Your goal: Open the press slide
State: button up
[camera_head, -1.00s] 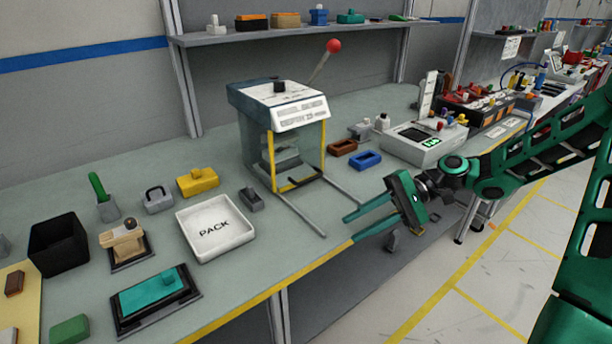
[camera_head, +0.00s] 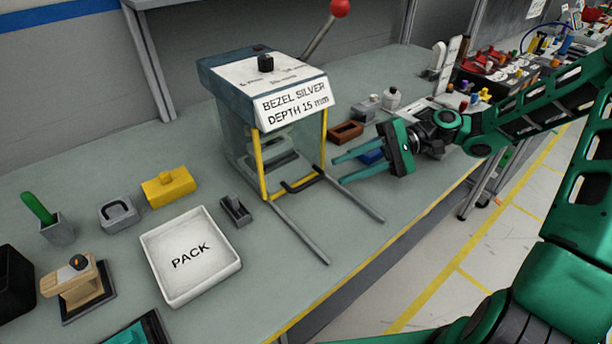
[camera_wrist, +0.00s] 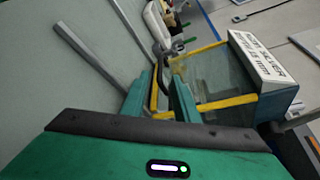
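The press (camera_head: 265,95) stands on the bench with a blue-grey top, clear walls and a yellow front frame. Its label reads "BEZEL SILVER DEPTH 15 mm". The dark slide handle (camera_head: 302,182) sits low at the press front, close against the yellow frame. Two grey rails (camera_head: 302,234) run out from the front over the bench. My gripper (camera_head: 338,170) is open and empty, just right of the handle, its fingers pointing at it. In the wrist view, the fingers (camera_wrist: 164,82) are spread before the yellow frame (camera_wrist: 215,104); contact with the handle cannot be told.
A white PACK tray (camera_head: 190,255), a small grey block (camera_head: 236,209) and a yellow block (camera_head: 169,186) lie left of the press. A brown tray (camera_head: 346,132) and a blue tray (camera_head: 371,156) are behind my gripper. A red-knobbed lever (camera_head: 340,8) rises at the press's back right.

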aim_at(315, 181)
jog(key=x, duration=1)
jog(key=shift+c, duration=0.4)
grip_shut()
